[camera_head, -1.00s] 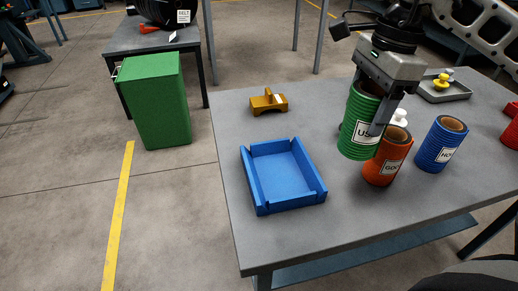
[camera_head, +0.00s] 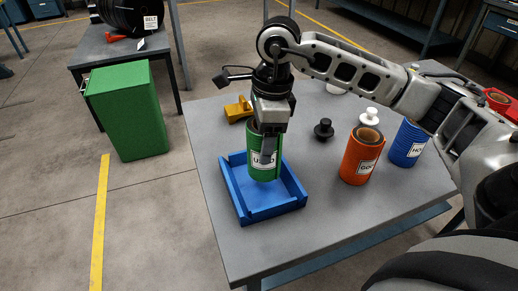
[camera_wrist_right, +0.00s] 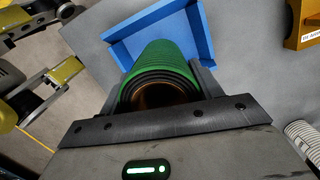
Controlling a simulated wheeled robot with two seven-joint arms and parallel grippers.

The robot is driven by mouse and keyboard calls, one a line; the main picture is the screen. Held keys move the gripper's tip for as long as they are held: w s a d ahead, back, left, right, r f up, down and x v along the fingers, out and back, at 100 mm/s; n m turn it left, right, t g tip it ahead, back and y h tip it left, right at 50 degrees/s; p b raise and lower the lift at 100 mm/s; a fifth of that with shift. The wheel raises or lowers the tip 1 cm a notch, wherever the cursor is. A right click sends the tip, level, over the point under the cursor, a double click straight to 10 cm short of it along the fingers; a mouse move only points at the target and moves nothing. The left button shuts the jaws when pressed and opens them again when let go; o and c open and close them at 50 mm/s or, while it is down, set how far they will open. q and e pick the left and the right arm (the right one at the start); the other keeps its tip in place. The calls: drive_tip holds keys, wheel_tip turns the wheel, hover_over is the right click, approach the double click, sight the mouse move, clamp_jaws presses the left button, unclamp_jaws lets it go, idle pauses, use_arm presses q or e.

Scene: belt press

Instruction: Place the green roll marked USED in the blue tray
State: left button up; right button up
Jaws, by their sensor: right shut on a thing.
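The green roll (camera_head: 258,170) with a white label, its text partly covered by a finger, is upright in my right gripper (camera_head: 265,150). That gripper is shut on the roll. The roll is over the blue tray (camera_head: 278,207) in the head view; I cannot tell whether its bottom touches the tray floor. In the right wrist view the green roll (camera_wrist_right: 160,62) points toward the blue tray (camera_wrist_right: 197,45), whose walls show around its far end. My left gripper is not in view.
An orange roll (camera_head: 357,165) and a blue roll (camera_head: 404,150) stand to the right. A black knobbed part (camera_head: 323,130) and a white one (camera_head: 369,117) sit behind them. A yellow block (camera_head: 238,110) is behind the tray. The table front (camera_head: 330,225) is clear.

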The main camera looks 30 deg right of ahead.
drive_tip(key=shift+w+a+f, duration=0.15)
drive_tip(key=shift+a+f, duration=0.1)
drive_tip(key=shift+f, duration=0.05)
wheel_tip(320, 180, down, 3)
drive_tip(key=shift+f+p, duration=0.1)
drive_tip(key=shift+p, duration=0.2)
drive_tip(key=shift+w, duration=0.1)
drive_tip(key=shift+f, duration=0.2)
drive_tip(key=o, duration=1.3)
drive_tip(key=shift+r, duration=0.1)
